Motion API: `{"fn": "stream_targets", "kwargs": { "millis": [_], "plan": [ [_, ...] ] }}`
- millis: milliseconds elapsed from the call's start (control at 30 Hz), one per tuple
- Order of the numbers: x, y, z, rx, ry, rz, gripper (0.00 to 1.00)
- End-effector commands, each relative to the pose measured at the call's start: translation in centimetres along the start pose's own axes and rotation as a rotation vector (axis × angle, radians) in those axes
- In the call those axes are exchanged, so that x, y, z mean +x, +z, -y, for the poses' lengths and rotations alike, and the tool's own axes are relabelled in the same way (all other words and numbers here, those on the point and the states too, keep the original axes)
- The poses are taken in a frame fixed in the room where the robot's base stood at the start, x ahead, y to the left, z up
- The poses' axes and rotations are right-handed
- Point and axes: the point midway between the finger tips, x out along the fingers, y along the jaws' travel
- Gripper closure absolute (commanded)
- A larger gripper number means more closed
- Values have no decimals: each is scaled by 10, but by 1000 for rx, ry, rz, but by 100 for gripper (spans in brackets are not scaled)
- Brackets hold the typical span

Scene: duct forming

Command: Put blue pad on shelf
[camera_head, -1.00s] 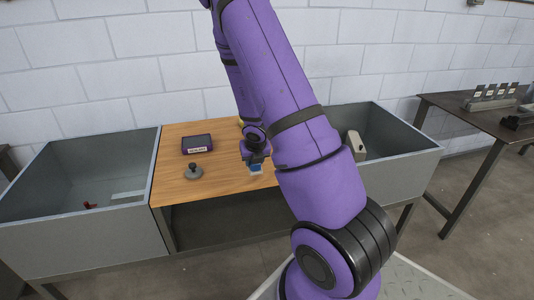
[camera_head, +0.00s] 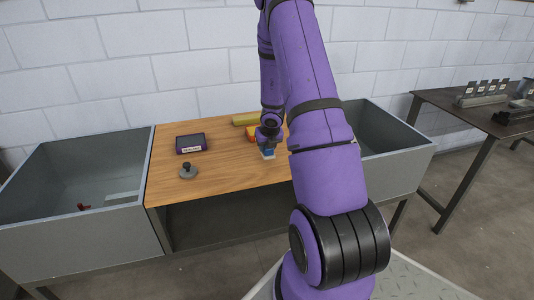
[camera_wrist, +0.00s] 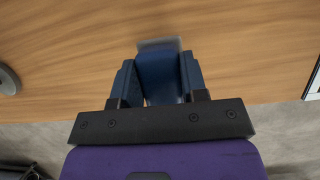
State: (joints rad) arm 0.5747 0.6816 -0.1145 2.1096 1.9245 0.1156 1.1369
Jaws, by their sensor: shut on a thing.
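The blue pad (camera_head: 268,153) is a small blue block with a pale lower face, held at the end of my arm over the wooden table (camera_head: 225,175). In the wrist view the blue pad (camera_wrist: 158,72) sits between the two blue fingers. My gripper (camera_head: 267,144) is shut on it; it also shows in the wrist view (camera_wrist: 160,85). The pad appears just above the tabletop, near its front right part. Whether it touches the wood cannot be told. An open shelf space (camera_head: 225,215) lies under the tabletop.
A dark tablet-like box (camera_head: 191,143) and a grey knobbed disc (camera_head: 188,171) are on the table's left. A yellow bar (camera_head: 245,119) and an orange item (camera_head: 252,133) lie behind my gripper. Grey bins (camera_head: 75,240) flank the table. A dark side table (camera_head: 480,115) stands right.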

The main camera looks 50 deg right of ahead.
Motion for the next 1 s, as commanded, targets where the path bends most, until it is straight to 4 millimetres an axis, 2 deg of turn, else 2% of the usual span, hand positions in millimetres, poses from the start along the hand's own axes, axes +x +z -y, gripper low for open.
{"fn": "stream_targets", "kwargs": {
  "millis": [400, 667, 700, 800, 833, 1000],
  "plan": [
    [31, -13, 0, -3, 1, -3, 88],
    [33, -13, 0, -1, 0, 0, 88],
    [33, -13, 0, -1, 0, 0, 51],
    [33, -13, 0, -1, 0, 0, 28],
    [33, -13, 0, -1, 1, 0, 24],
    [33, -13, 0, -1, 1, 0, 24]
  ]
}}
